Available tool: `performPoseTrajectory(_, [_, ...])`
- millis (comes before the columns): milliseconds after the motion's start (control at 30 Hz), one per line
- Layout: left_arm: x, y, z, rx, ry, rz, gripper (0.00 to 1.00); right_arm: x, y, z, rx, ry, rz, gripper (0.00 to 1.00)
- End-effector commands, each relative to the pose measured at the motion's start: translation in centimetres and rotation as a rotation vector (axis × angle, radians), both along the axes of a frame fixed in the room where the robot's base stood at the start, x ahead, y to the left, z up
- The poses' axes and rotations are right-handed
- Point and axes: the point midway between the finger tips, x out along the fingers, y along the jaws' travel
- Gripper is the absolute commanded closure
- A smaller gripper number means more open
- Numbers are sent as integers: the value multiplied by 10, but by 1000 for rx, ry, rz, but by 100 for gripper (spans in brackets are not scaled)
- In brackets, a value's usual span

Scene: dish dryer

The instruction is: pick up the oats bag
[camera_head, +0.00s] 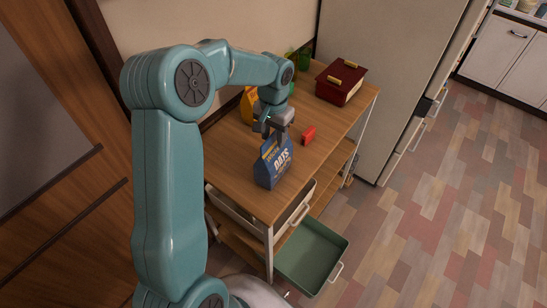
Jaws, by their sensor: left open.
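The blue oats bag (273,167) stands upright on the near part of the wooden cabinet top in the head view. My left gripper (274,134) is directly above the bag, with its fingers down at the bag's top edge. The fingers are open; whether they touch the bag cannot be told. My left arm comes in from the left and reaches over the cabinet. My right gripper is not in view.
A small red object (308,135) lies right of the bag. A dark red box (341,81) with yellow handles stands at the back right. A yellow item (248,105) and green bottles (304,58) stand near the wall. A green drawer (311,257) juts out below the wooden top (235,187).

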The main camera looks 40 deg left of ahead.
Motion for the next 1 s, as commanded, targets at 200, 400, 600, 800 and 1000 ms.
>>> performPoseTrajectory(200, [0,1,-4,0,-2,-1,57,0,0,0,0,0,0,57])
performPoseTrajectory(400, [0,0,-4,0,-2,0,100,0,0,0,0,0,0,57])
performPoseTrajectory(600, [0,0,-4,0,-1,-1,100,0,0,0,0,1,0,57])
performPoseTrajectory(800, [0,0,-4,0,0,-1,100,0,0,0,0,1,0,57])
performPoseTrajectory(1000, [0,0,-4,-1,1,-1,100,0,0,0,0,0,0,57])
